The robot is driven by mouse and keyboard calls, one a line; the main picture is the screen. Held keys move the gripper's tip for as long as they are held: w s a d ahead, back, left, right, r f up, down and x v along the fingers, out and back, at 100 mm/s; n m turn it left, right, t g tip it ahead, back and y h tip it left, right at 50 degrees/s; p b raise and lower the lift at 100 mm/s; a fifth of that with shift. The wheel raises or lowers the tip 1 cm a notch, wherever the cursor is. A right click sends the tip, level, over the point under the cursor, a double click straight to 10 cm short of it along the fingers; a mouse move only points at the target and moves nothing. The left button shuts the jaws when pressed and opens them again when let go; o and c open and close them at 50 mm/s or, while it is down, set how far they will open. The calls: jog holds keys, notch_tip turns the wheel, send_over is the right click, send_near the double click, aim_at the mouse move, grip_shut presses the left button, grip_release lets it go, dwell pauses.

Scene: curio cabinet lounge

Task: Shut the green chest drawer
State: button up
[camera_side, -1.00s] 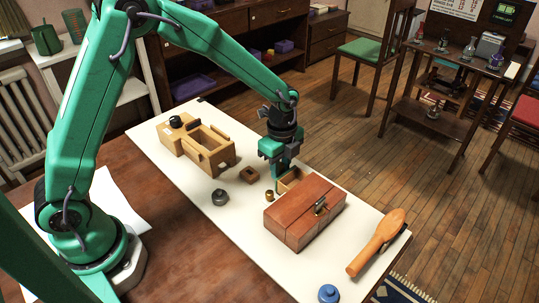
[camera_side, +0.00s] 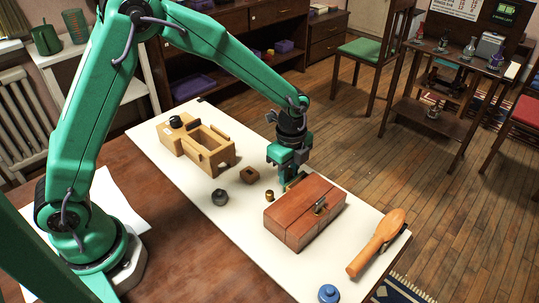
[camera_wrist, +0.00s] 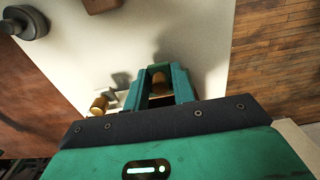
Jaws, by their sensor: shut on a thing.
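A reddish-brown wooden chest (camera_side: 305,212) with a metal handle on its lid sits on the white mat; it does not look green. A slim strip of its light wood drawer (camera_side: 294,182) shows at its far left end, mostly hidden by my gripper (camera_side: 284,184). My gripper points down there, close against the chest. The chest body is hidden there behind my gripper.
A small brass cylinder (camera_side: 269,195), dark grey knob (camera_side: 220,198) and small brown block (camera_side: 249,175) lie left of the chest. A light wooden box (camera_side: 207,148) stands farther back. A wooden brush (camera_side: 377,242) and blue lidded pot (camera_side: 328,293) lie at the right and front.

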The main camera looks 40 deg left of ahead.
aim_at(294, 178)
jog(key=shift+d, duration=0.95)
jog(key=o, duration=1.1)
jog(key=shift+r, duration=0.15)
jog(key=shift+r, duration=3.8)
